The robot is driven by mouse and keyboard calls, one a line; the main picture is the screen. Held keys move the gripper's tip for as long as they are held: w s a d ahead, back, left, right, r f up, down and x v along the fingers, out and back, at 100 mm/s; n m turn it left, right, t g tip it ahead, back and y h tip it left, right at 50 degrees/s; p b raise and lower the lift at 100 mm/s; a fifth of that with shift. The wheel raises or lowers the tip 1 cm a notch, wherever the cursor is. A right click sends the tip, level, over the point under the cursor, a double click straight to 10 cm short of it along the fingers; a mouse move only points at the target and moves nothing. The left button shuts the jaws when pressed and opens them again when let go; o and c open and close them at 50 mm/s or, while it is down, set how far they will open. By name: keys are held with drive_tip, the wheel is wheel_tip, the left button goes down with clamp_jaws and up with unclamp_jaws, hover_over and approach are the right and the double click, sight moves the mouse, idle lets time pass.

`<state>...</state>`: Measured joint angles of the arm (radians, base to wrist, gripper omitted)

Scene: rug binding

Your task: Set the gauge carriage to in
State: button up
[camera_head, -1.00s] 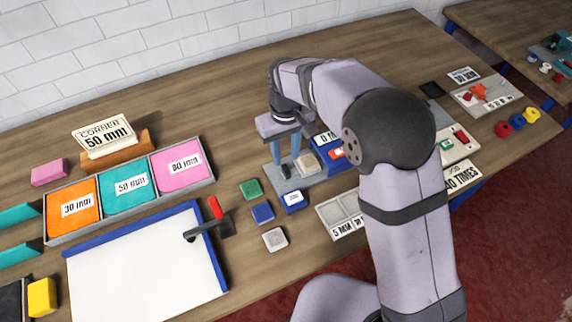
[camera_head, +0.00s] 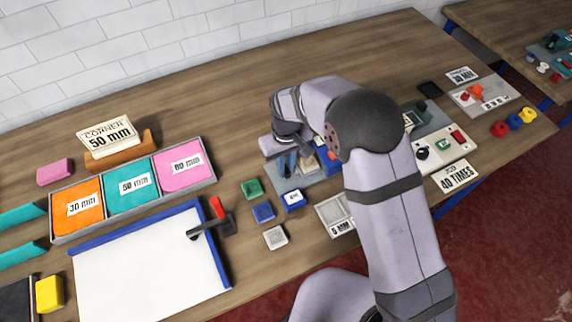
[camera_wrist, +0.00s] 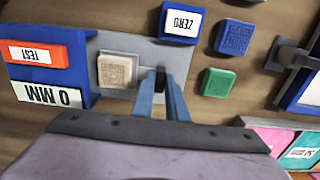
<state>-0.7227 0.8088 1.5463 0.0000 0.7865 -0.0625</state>
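A grey plate (camera_head: 303,184) lies on the bench in the head view, partly hidden by my arm. It also shows in the wrist view (camera_wrist: 130,45), where a beige ribbed block (camera_wrist: 117,70) sits on it. A small black upright piece (camera_wrist: 160,77), seemingly the gauge carriage's knob, stands at the plate's edge. My gripper (camera_wrist: 160,83) points down at the plate, its two blue fingers close on either side of the black piece and seemingly touching it. In the head view my gripper (camera_head: 287,164) is over the plate. The black piece's base is hidden.
In the wrist view a blue unit with a red TEST button (camera_wrist: 35,53) and a 0 MM label (camera_wrist: 45,94) stands beside the plate. A blue ZERO button (camera_wrist: 180,24), a green button (camera_wrist: 218,83) and another blue button (camera_wrist: 234,38) are close by.

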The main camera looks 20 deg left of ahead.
sight(310, 161)
clamp_jaws()
drive_tip(key=w+d, duration=0.5)
drive_tip(key=shift+w+d+b, duration=0.2)
drive_tip(key=shift+w+b, duration=0.05)
drive_tip(key=shift+b, duration=0.15)
drive_tip(key=o, duration=0.6)
unclamp_jaws()
drive_tip(key=shift+s, duration=0.1)
